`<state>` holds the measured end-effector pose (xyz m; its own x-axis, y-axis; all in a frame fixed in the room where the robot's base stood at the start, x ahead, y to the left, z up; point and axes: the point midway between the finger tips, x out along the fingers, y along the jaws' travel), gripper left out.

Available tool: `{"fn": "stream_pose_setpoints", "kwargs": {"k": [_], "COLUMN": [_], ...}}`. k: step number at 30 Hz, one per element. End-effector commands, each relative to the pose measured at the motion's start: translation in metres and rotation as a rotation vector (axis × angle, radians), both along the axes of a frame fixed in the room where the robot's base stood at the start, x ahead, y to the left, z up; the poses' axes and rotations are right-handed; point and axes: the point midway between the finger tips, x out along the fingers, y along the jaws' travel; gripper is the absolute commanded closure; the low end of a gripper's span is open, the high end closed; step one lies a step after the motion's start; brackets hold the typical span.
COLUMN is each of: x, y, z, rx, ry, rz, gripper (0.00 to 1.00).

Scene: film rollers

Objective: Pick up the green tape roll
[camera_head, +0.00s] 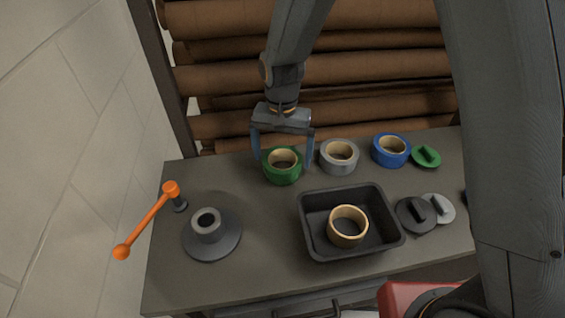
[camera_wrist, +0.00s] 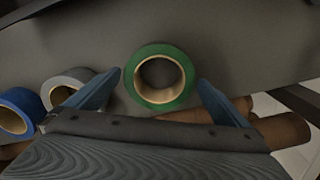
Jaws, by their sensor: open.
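The green tape roll (camera_head: 282,176) lies flat on the grey table near its back edge, at the left end of a row of rolls. It has a tan core with an open middle. My gripper (camera_head: 283,163) is at the roll, pointing down, with one blue finger to its left and one to its right. In the wrist view the green tape roll (camera_wrist: 175,97) shows between the fingertips of my gripper (camera_wrist: 160,78). Gaps show between the roll and both fingers. The gripper is open and empty.
A silver roll (camera_head: 339,157) and a blue roll (camera_head: 391,150) stand to the right. In front are a black tray (camera_head: 310,236) holding a tan ring (camera_head: 348,240), and a grey spindle base (camera_head: 212,247). Brown film rollers (camera_head: 400,65) hang behind the table. An orange crank (camera_head: 147,219) is at left.

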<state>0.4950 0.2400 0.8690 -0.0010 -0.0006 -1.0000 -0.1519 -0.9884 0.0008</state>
Motion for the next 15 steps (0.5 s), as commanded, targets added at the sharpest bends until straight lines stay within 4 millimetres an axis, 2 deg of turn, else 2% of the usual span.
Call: {"fn": "stream_pose_setpoints", "kwargs": {"k": [6,15], "x": [0.000,0.000], "y": [-0.001,-0.001], "z": [-0.022,-0.025], "rx": [0.000,0.001], "ry": [0.000,-0.001], "rz": [0.000,0.000], "gripper": [0.00,0.00]}}
